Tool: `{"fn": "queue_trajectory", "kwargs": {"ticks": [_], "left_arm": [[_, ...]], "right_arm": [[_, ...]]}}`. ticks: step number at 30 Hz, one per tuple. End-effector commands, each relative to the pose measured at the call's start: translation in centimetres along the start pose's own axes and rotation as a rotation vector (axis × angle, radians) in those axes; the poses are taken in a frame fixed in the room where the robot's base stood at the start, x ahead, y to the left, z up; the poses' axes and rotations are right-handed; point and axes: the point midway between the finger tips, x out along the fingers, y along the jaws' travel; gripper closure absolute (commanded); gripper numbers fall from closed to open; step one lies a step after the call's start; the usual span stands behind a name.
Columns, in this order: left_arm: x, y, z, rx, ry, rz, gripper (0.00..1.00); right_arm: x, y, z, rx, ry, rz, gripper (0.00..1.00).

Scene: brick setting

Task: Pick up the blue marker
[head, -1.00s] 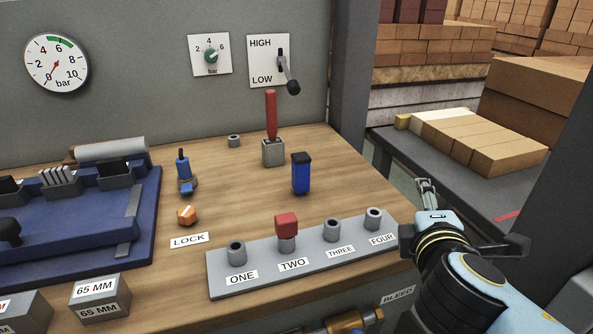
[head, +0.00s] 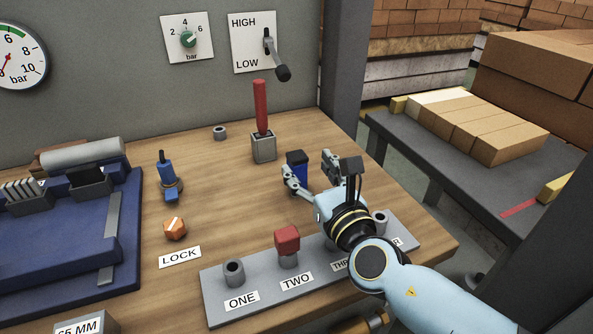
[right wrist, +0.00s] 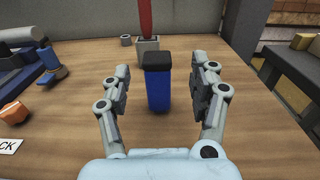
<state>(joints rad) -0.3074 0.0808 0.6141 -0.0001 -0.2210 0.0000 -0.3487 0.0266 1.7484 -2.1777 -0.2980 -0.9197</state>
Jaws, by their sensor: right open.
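The blue marker (head: 298,165) stands upright on the wooden bench, a short blue block with a black cap. In the right wrist view the marker (right wrist: 158,88) stands between my open fingers, toward their far ends, with a gap on each side. My right gripper (head: 312,172) is open and empty, reaching in from the lower right; its fingers partly hide the marker in the head view. It also shows in the right wrist view (right wrist: 160,88). My left gripper is not in view.
A grey plate (head: 216,293) with labelled posts lies in front, a red cap (head: 287,238) on TWO. A blue tool (head: 167,175) and orange nut (head: 175,229) are left. A blue fixture (head: 75,245) fills the far left.

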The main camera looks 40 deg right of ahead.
Motion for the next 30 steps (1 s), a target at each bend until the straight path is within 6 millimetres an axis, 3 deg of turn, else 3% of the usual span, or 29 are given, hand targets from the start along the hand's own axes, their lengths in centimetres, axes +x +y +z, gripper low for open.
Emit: {"fn": "queue_trajectory", "kwargs": {"ticks": [10, 19, 30], "left_arm": [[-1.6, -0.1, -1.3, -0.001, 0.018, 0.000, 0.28], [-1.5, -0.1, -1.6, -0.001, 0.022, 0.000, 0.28], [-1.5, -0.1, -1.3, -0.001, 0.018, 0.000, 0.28]], "right_arm": [[4.8, 0.4, 0.2, 0.002, -0.002, -0.001, 0.38], [5.2, 0.4, 0.0, 0.003, 0.000, -0.001, 0.38], [5.2, 0.4, 0.0, 0.003, -0.001, -0.001, 0.87]]}}
